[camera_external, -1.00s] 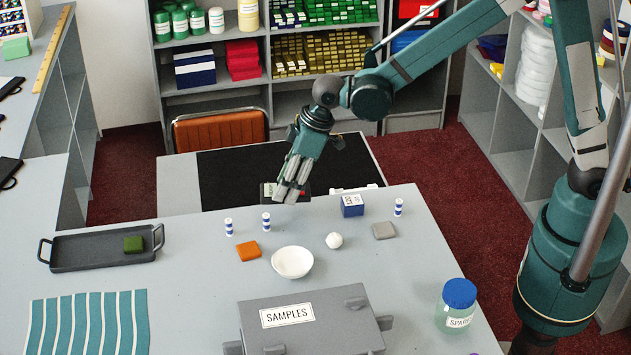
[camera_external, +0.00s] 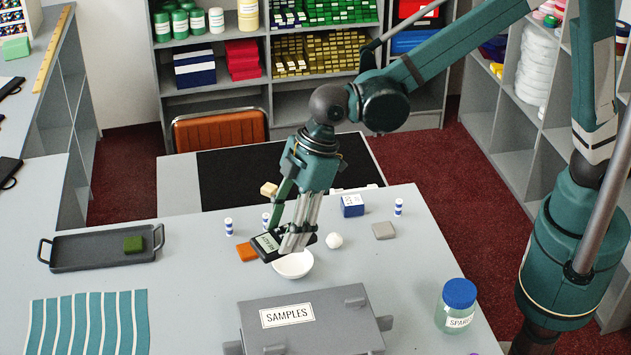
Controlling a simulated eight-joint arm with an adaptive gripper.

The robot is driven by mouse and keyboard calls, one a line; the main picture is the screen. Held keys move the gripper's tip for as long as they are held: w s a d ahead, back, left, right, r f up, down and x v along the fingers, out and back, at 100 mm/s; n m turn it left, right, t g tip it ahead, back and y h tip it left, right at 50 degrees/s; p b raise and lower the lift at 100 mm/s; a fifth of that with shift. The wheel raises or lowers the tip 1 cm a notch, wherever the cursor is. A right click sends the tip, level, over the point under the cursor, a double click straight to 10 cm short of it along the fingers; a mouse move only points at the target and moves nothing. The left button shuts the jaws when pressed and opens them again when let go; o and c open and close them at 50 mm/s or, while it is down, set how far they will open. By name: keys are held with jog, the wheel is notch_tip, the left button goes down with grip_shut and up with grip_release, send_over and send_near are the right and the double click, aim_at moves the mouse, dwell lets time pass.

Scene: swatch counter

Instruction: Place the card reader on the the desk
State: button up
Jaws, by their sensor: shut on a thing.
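My gripper (camera_external: 296,240) is shut on the card reader (camera_external: 268,243), a dark flat device with a pale display, held tilted. It appears above the grey counter (camera_external: 190,290), partly over the white bowl (camera_external: 293,266) and the orange block (camera_external: 246,251) in the picture. The fingers hide its right part. Its exact height cannot be told. Behind the counter is a desk (camera_external: 178,190) with a black mat (camera_external: 225,178), with an orange chair (camera_external: 220,130) at its far side.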

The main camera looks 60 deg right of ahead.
jog(key=shift+s+a+r+n, duration=0.15)
jog(key=shift+s+a+r, duration=0.15)
jog(key=shift+s+a, duration=0.25)
jog(key=shift+s+a+r+n, duration=0.15)
jog(key=shift+s+a+r, duration=0.1)
jog(key=shift+s+a, duration=0.3)
notch_tip(320, 180, down, 14)
jog(key=shift+d+f, duration=0.1)
jog(key=shift+f, duration=1.9)
jog(key=shift+f+b, duration=0.2)
jog(key=shift+b, duration=0.1)
jog(key=o, duration=0.7)
jog(key=shift+o, duration=0.3)
